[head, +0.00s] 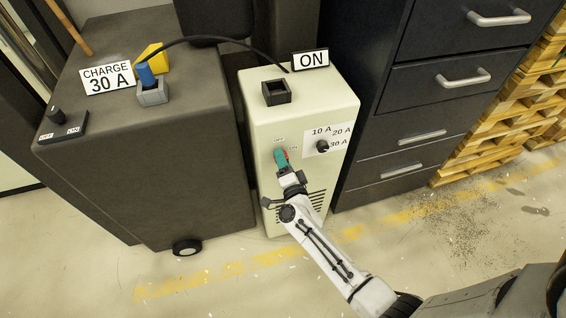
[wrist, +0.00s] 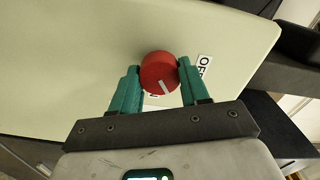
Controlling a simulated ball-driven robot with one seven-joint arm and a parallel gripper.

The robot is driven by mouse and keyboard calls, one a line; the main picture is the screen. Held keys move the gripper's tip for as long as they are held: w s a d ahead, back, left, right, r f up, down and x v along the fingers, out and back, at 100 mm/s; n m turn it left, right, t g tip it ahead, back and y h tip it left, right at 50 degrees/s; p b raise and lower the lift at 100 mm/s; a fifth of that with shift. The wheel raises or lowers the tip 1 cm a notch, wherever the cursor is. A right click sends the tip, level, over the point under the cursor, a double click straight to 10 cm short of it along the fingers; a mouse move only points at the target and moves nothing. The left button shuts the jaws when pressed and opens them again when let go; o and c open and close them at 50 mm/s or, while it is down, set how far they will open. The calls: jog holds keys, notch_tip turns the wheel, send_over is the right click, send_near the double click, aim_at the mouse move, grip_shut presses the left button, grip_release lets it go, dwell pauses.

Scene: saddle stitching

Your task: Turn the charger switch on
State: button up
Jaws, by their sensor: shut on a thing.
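The cream charger (head: 262,190) stands upright between a dark machine and a dark cabinet. Its red switch knob (wrist: 159,72) is on the front panel, with a short white mark pointing down and slightly right in the wrist view. An OFF label (wrist: 203,66) lies to the knob's right there; another label below it is mostly hidden. In the head view the OFF label (head: 279,139) is above the knob and a small label is to its right. My gripper (head: 281,157) has green fingers, also in the wrist view (wrist: 158,84), shut on the knob from both sides.
A 10/20/30 A dial (head: 322,146) sits right of my gripper. A black cable runs to a blue plug (head: 146,74) on the dark machine (head: 150,160). A drawer cabinet (head: 400,110) stands close right.

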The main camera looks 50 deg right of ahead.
jog(key=shift+f+m+b, duration=0.1)
jog(key=shift+m+b, duration=0.75)
jog(key=shift+m, duration=2.65)
jog(key=shift+s, duration=0.1)
jog(key=o, duration=1.1)
jog(key=shift+c, duration=0.2)
jog(key=v, duration=1)
jog(key=shift+s+a, duration=0.3)
